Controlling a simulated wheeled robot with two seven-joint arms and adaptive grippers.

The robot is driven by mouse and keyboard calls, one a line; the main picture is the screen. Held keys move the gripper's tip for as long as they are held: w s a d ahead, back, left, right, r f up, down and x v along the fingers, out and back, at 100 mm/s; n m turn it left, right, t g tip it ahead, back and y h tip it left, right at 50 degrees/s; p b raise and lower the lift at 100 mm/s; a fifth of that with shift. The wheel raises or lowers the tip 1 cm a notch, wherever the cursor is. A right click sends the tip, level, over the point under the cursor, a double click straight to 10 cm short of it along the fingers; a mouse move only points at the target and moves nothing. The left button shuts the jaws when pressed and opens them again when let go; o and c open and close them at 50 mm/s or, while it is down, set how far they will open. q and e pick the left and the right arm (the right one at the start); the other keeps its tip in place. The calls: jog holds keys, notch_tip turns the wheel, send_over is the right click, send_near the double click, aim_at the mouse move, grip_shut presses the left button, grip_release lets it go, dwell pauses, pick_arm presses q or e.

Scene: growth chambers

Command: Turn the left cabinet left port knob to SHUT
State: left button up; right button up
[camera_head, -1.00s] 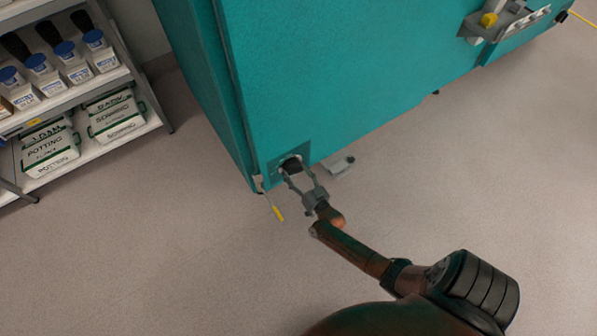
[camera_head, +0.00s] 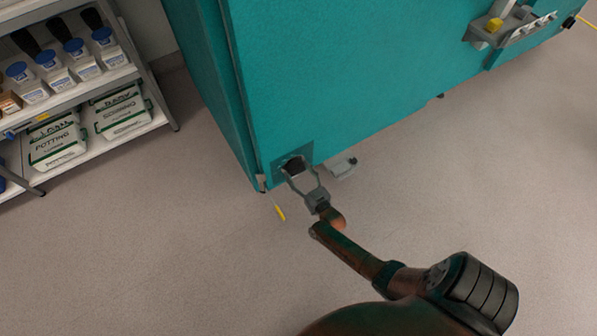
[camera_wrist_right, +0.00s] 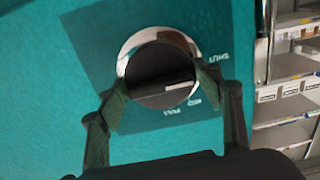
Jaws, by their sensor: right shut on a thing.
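The teal cabinet (camera_head: 330,80) fills the upper middle of the head view. Its port knob (camera_head: 294,166) is a dark round knob low on the front face near the left corner. In the right wrist view the black knob (camera_wrist_right: 158,75) sits in a shiny metal ring on a dark teal plate (camera_wrist_right: 95,50), with small white lettering to its right and below. My right gripper (camera_head: 298,177) is shut on the knob, one finger on each side; in the wrist view its fingers (camera_wrist_right: 160,100) flank the knob. My left gripper is not in view.
A shelf rack (camera_head: 135,72) with blue-capped bottles and potting bags stands at the left. A grey pedal-like part (camera_head: 342,168) juts out right of the gripper. A yellow-tipped rod (camera_head: 280,212) hangs by the cabinet corner. A grey tray (camera_head: 508,26) is mounted upper right. The floor is clear.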

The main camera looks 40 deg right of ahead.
jog(key=o, duration=0.9)
jog(key=shift+o, duration=0.2)
jog(key=v, duration=1.2)
jog(key=shift+f, duration=0.1)
